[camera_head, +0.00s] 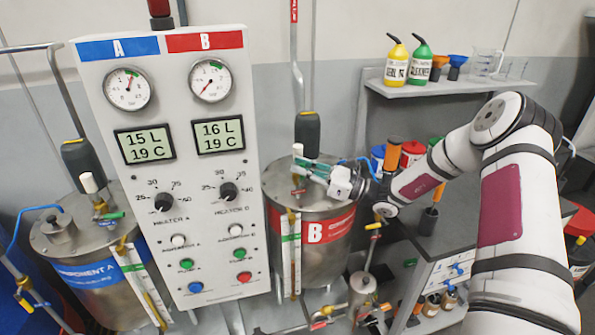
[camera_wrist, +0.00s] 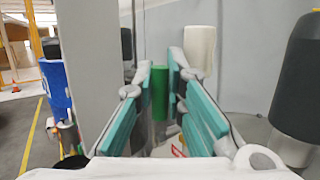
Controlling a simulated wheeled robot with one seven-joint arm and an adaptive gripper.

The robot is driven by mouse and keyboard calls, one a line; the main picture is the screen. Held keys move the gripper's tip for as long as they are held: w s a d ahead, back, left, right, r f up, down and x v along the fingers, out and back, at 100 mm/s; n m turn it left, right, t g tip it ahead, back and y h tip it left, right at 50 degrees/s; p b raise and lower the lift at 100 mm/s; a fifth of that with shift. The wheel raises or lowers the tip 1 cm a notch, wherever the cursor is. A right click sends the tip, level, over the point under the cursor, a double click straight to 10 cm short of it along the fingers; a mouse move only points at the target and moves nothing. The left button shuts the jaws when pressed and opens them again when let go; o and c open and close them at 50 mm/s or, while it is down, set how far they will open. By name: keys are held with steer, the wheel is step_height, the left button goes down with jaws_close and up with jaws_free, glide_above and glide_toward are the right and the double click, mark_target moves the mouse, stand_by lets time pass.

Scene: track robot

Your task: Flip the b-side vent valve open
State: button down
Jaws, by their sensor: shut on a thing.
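The B tank (camera_head: 340,255) is a steel drum with a red band marked B, right of the control panel. My gripper (camera_head: 303,168) is over the left part of its lid, by a white cap (camera_head: 298,149). In the wrist view, a green valve handle (camera_wrist: 160,95) stands upright between the teal finger pads of my gripper (camera_wrist: 159,78), which is shut on it. The white cap (camera_wrist: 200,48) is just beyond and right of the fingers. In the head view my gripper hides most of this handle, and the valve body is hard to make out.
The control panel (camera_head: 183,262) stands close on the left. A dark grey cylinder (camera_head: 307,132) rises behind my gripper and shows large at right in the wrist view (camera_wrist: 300,75). The A tank (camera_head: 60,240) is far left. A bench with orange-handled tools (camera_head: 393,153) is at right.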

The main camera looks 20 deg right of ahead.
steer(key=c, duration=1.9)
jaws_free()
steer(key=shift+d, duration=0.1)
steer(key=v, duration=1.2)
